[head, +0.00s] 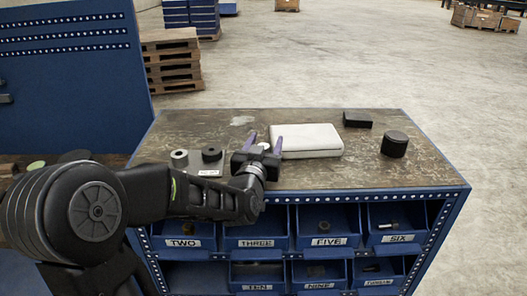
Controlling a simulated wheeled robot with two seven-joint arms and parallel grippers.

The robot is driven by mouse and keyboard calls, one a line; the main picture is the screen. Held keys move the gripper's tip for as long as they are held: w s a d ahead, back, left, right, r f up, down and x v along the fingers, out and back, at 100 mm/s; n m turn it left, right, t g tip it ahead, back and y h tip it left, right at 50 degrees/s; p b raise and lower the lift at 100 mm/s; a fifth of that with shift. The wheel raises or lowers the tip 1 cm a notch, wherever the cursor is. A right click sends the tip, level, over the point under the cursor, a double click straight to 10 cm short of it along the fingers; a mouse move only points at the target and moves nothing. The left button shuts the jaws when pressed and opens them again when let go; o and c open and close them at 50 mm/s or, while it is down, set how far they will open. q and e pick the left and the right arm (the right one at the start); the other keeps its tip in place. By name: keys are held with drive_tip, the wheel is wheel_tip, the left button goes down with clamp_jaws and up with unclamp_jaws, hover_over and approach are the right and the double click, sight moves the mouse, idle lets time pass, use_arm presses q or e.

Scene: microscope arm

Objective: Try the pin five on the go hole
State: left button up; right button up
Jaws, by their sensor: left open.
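My left gripper (263,139) reaches over the workbench top with its two purple-tipped fingers spread open, and nothing shows between them. Two round ring-like pieces stand to its left, a light grey one (180,158) and a black one (211,154). A small white label (208,172) lies in front of them, too small to read. I cannot tell which one is the go hole. The bin marked FIVE (324,241) is in the upper row under the bench top, with a small dark thing (324,226) inside that I cannot make out clearly. My right gripper is not in view.
A white box (308,141) lies just right of the gripper. A black block (357,119) and a black cylinder (395,144) stand farther right on the bench top (350,174). Bins marked TWO (183,243), THREE (256,243) and SIX (398,238) flank FIVE.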

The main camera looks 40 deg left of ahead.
use_arm(q)
drive_tip(key=shift+w+a, duration=0.1)
drive_tip(key=shift+w, duration=0.1)
idle(0.5)
clamp_jaws()
idle(0.4)
